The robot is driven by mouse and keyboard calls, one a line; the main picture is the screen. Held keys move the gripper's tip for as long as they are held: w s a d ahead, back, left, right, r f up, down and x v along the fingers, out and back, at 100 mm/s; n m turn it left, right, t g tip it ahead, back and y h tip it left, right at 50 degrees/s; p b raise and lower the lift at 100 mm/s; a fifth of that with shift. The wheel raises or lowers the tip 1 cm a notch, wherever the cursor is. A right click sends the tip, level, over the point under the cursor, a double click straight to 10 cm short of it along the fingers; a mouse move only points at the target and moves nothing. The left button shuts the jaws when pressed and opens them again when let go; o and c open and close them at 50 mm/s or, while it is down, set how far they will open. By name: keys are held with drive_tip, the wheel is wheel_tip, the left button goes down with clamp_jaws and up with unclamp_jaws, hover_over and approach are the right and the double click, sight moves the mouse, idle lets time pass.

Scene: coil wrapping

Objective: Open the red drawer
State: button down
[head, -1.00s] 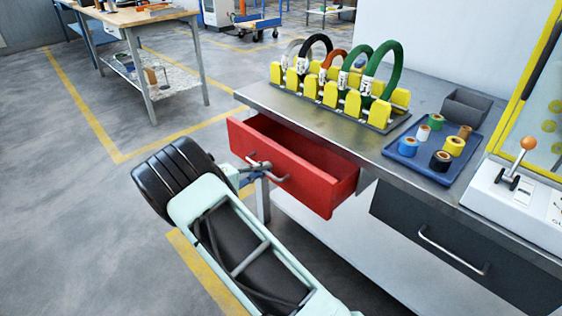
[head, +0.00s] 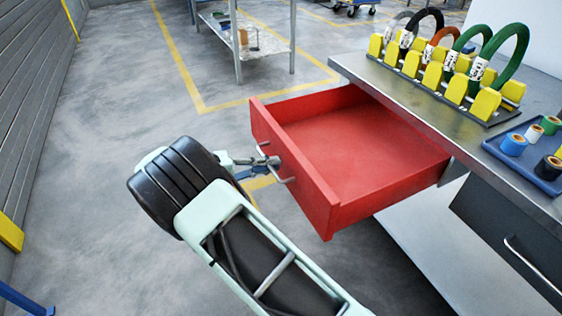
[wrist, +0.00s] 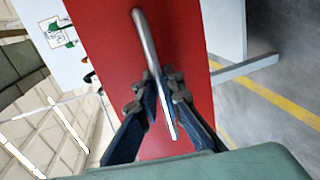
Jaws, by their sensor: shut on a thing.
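The red drawer (head: 345,150) stands pulled far out of the workbench in the head view, and its empty inside shows. Its front panel (wrist: 178,60) fills the middle of the wrist view. The metal drawer handle (wrist: 148,45) is a bar on that front. My gripper (wrist: 162,92) is shut on the handle, with a dark finger on each side of the bar. In the head view my gripper (head: 266,163) is at the handle, and part of the grip is small and hard to make out.
The workbench (head: 400,88) carries a yellow rack of coils (head: 455,85) and a blue tray (head: 535,165) with tape rolls. A dark closed drawer (head: 500,225) is to the right. Open floor (head: 90,150) lies to the left, with another table (head: 250,40) behind.

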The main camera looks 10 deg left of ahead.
drive_tip(key=shift+s+a, duration=0.1)
drive_tip(key=shift+a, duration=0.05)
drive_tip(key=c, duration=2.1)
unclamp_jaws()
drive_tip(key=v, duration=1.2)
